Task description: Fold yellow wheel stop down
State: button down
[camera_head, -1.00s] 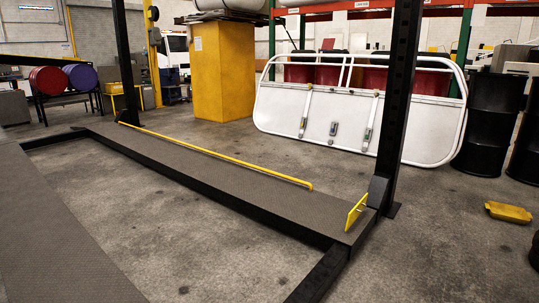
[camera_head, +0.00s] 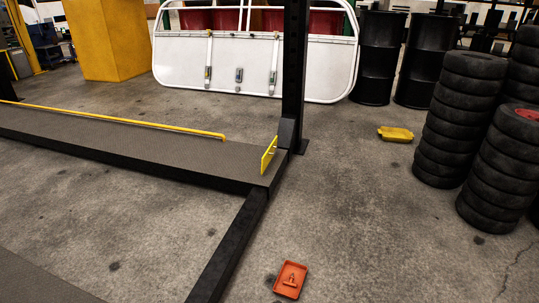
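The yellow wheel stop (camera_head: 269,154) is a small flat plate standing upright at the right end of the dark ramp runway (camera_head: 190,160). It sits just left of the foot of a black post (camera_head: 294,75). A long yellow rail (camera_head: 120,119) runs along the runway and ends short of the wheel stop. My gripper is not in view.
A black beam (camera_head: 230,245) runs along the floor from the runway's end toward me. An orange tray (camera_head: 290,280) lies on the floor right of it. Tyre stacks (camera_head: 458,115) stand at the right, with a yellow tray (camera_head: 395,134) nearby. The floor between is clear.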

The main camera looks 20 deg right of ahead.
aim_at(266, 158)
jog(key=i+l+z, duration=0.15)
jog(key=l, duration=0.25)
jog(key=l+z, duration=0.2)
jog(key=l, duration=0.15)
jog(key=i+l+z, duration=0.15)
jog(key=l, duration=0.2)
jog(key=i+l+z, duration=0.9)
jog(key=i, duration=0.3)
jog(key=i+l+z, duration=0.2)
jog(key=i, duration=0.3)
jog(key=i+u, duration=0.3)
jog(key=i, duration=0.25)
jog(key=i+l+u, duration=0.1)
jog(key=i+u, duration=0.25)
jog(key=i, duration=0.2)
jog(key=i+j+u, duration=0.1)
jog(key=i+u, duration=0.3)
jog(key=i+l+u, duration=0.15)
jog(key=i+u, duration=0.2)
jog(key=i, duration=0.25)
jog(key=i+u, duration=0.3)
jog(key=i, duration=0.75)
